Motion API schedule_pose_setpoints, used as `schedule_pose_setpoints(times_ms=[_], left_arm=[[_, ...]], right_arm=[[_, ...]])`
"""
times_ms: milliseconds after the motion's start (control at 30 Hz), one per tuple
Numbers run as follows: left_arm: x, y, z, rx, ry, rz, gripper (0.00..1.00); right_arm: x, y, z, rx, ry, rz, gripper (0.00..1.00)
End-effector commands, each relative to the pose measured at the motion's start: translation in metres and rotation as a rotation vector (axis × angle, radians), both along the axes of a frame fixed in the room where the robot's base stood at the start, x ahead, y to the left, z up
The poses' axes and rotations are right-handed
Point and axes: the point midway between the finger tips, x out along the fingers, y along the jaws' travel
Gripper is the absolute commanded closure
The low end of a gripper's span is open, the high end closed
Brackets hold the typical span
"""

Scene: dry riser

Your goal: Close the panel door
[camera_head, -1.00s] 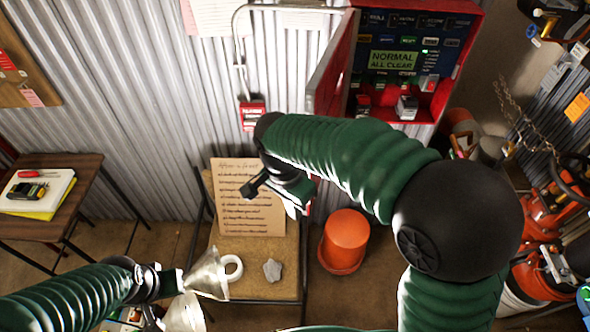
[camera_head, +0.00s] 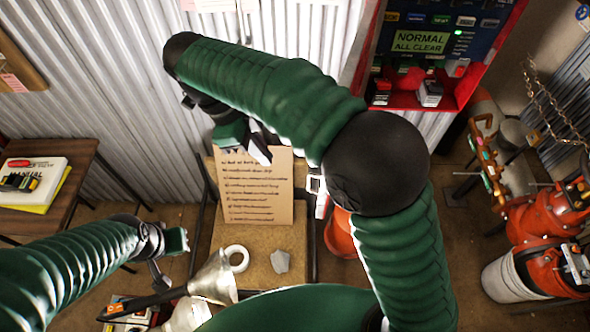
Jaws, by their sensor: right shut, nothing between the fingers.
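The red panel box (camera_head: 455,97) is on the corrugated wall at the upper right, with a green "NORMAL ALL CLEAR" display, switches and a dark face showing inside. Its door (camera_head: 369,45) stands open, swung out on the left side of the box and seen nearly edge-on. The top of the door and box is cut off by the frame. My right gripper (camera_head: 258,143) is shut and empty, left of and below the door, clear of it, in front of the paper notice. My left gripper (camera_head: 170,258) is low at the left, far from the panel; its finger gap is unclear.
A small table (camera_head: 262,243) holds the notice (camera_head: 258,205), a tape roll (camera_head: 238,258) and a grey stone (camera_head: 280,262). Metal funnels (camera_head: 216,280) are near my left gripper. An orange bucket (camera_head: 341,235) is partly behind my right arm. Orange equipment (camera_head: 548,215) crowds the right.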

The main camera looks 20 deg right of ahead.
Motion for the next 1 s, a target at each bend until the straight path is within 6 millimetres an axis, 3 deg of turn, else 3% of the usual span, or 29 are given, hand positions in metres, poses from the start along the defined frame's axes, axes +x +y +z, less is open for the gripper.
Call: schedule_pose_setpoints(times_ms=[400, 633, 1000], left_arm=[[0.000, 0.000, 0.006, 0.000, 0.000, 0.000, 1.00], [0.000, 0.000, 0.014, 0.000, 0.000, 0.000, 1.00], [0.000, 0.000, 0.013, 0.000, 0.000, 0.000, 1.00]], right_arm=[[-0.011, -0.033, -0.080, -0.001, 0.005, -0.002, 1.00], [-0.024, -0.062, -0.078, 0.001, 0.002, -0.001, 1.00], [-0.024, -0.066, -0.080, 0.000, 0.003, 0.001, 1.00]])
